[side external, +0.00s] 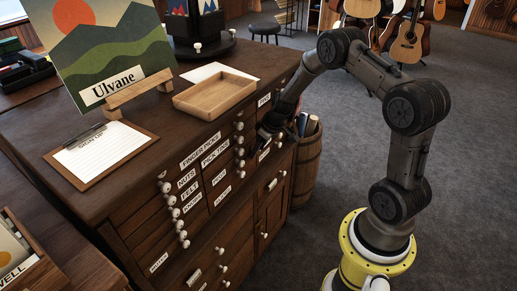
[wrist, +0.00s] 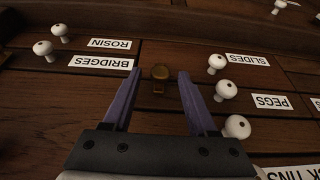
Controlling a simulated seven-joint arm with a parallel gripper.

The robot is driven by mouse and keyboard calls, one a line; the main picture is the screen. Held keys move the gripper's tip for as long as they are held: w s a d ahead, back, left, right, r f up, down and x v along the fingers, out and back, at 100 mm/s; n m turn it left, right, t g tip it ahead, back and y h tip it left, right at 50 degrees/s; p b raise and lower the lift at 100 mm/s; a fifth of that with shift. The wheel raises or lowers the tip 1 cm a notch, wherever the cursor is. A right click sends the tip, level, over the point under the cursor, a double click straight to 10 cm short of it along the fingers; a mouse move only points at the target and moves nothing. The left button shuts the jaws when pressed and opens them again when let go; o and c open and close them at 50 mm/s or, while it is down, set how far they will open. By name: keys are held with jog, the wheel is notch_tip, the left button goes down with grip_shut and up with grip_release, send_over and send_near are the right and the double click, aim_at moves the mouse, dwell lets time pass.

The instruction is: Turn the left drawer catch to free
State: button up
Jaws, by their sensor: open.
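A small brass catch (wrist: 159,73) sits on the dark wooden drawer front in the wrist view, with a short tab at its lower edge. It is the only catch I can make out; I cannot tell if it is the left one. My gripper (wrist: 158,76) is open, its two purple fingers either side of the catch with gaps between. Whether the fingertips are level with the catch in depth is unclear. In the side view my gripper (side external: 264,134) is at the cabinet (side external: 135,205) front, near its right end, and the catch is hidden there.
White knobs (wrist: 226,89) stick out close to the right finger. Labels reading BRIDGES (wrist: 100,62) and PEGS (wrist: 271,101) appear upside down. A wooden tray (side external: 215,95) and a clipboard (side external: 100,152) lie on the cabinet top. A barrel (side external: 307,165) stands beside the cabinet.

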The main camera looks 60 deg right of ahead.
jog(key=shift+c, duration=0.2)
grip_shut()
jog(key=shift+d, duration=0.1)
jog(key=shift+d+f+m+t+y, duration=0.35)
jog(key=shift+m+y, duration=0.4)
jog(key=shift+y, duration=2)
jog(key=shift+d+f+m+t+y, duration=0.35)
jog(key=shift+m+y, duration=0.45)
jog(key=shift+y, duration=2)
jog(key=shift+d+f+m+t+y, duration=0.35)
jog(key=shift+m+y, duration=0.4)
jog(key=shift+y, duration=2)
jog(key=shift+o, duration=0.2)
grip_release()
